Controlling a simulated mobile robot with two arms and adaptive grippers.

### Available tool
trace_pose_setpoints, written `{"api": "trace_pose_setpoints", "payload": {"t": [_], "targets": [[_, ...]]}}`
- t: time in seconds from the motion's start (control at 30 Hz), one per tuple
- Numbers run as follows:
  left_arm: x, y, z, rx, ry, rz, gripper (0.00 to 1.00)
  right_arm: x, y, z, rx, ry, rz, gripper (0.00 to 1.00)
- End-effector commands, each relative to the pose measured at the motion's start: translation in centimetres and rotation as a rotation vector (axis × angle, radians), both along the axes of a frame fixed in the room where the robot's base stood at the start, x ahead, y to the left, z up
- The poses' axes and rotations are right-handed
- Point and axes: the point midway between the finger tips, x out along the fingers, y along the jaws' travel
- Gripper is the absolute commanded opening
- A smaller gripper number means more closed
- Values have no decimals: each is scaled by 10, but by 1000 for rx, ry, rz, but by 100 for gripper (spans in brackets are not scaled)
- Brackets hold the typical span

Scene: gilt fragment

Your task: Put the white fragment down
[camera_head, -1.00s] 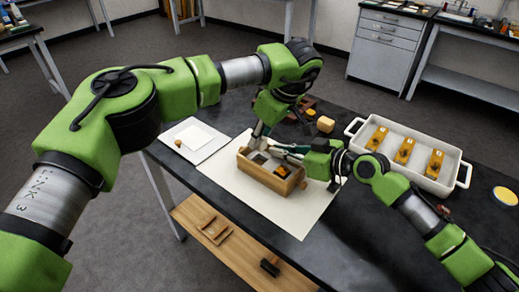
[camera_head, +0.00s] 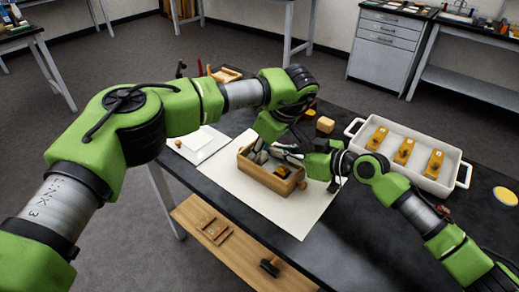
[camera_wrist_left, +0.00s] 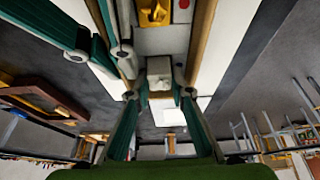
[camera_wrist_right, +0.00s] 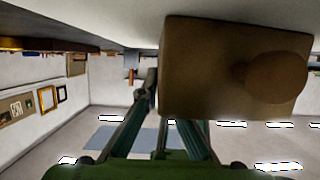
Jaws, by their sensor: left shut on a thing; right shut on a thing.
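An open wooden box (camera_head: 268,181) with round knobs lies on a white sheet (camera_head: 300,220) on the black table. My left gripper (camera_head: 256,153) points down into the box's left end. In the left wrist view, its fingers (camera_wrist_left: 159,94) are shut around the pale fragment (camera_wrist_left: 158,76). Whether the fragment touches the box floor I cannot tell. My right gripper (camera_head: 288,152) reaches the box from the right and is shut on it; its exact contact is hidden. The box and knob (camera_wrist_right: 235,65) fill much of the right wrist view. A gold piece (camera_wrist_left: 153,13) lies inside the box.
A white tray (camera_head: 453,182) with gold pieces stands at the right. A white board (camera_head: 202,143) lies to the left. The front right of the table is mostly clear.

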Motion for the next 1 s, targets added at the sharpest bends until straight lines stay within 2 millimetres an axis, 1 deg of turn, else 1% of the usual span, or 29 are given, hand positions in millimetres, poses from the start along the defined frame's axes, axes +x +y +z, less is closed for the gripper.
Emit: {"api": "trace_pose_setpoints", "payload": {"t": [0.07, 0.1, 0.53, 0.63, 0.77, 1.0], "targets": [[0, 0, -2, -1, 2, 0, 1, 0, 0, 1, 0, -1, 1, 0], [-1, 0, -3, -1, 2, 0, 27, 0, 1, 1, 0, -1, 1, 0], [-1, 0, -4, -2, 4, -1, 27, -1, 1, 1, 2, -2, 2, 0], [-1, -1, 1, -2, 4, -1, 27, -1, 1, 1, 2, -2, 2, 0], [-2, -4, 20, -2, 0, -3, 27, 0, 1, 2, 2, -2, 2, 0], [-14, -21, 71, -2, -1, -2, 27, 0, 1, 1, 1, -2, 1, 0]]}}
